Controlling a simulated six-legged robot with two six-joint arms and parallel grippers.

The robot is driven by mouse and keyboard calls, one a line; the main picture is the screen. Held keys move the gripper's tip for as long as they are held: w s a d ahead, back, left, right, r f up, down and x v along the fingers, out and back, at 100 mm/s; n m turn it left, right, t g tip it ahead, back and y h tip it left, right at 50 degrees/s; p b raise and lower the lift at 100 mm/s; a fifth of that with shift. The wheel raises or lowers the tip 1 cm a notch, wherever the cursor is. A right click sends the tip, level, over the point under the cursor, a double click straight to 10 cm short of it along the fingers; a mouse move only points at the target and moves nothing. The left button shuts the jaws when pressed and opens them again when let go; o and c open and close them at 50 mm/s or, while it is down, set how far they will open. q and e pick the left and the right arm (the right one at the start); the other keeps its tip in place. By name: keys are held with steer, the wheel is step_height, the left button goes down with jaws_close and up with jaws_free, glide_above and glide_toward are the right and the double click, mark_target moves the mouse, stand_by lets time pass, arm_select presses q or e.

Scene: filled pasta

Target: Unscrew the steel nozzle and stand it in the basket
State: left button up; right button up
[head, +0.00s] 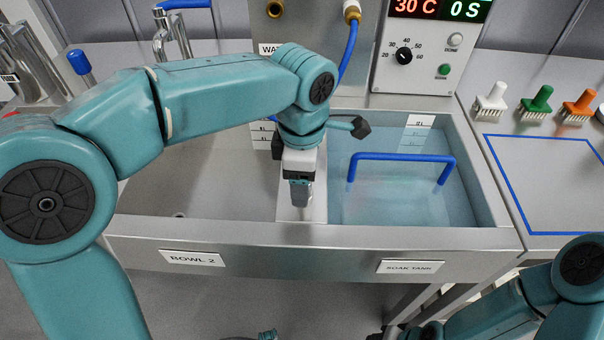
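My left gripper (300,196) points down over the steel divider between bowl 2 and the soak tank. A short grey piece shows at its tip; I cannot tell whether it is the fingers or a held nozzle. I cannot clearly make out the steel nozzle anywhere. A blue handle (402,157) stands over the soak tank (490,200); a basket under it is not clear through the water. My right arm comes in at the lower right, and its gripper is at or below the bottom edge, too cut off to read.
Bowl 2 (215,185) lies left of the divider. A control box (430,50) with a red and green display stands behind the tank. White, green and orange brushes (538,103) stand at the right, above a blue-outlined area (550,180) that is clear.

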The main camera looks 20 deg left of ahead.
arm_select(q)
steer(key=m, duration=0.3)
steer(key=m+p, duration=0.1)
steer(key=m, duration=0.1)
steer(key=shift+r+m+p, duration=0.15)
steer(key=shift+m+p, duration=0.15)
steer(key=m+p, duration=0.1)
steer(key=m, duration=0.2)
steer(key=shift+m, duration=0.4)
steer(key=m+p, duration=0.1)
steer(key=m, duration=0.2)
steer(key=shift+m, duration=1)
steer(key=shift+m+p, duration=0.65)
steer(key=shift+m, duration=0.35)
steer(key=shift+f+m, duration=0.2)
steer(key=shift+m, duration=0.2)
steer(key=shift+c, duration=0.3)
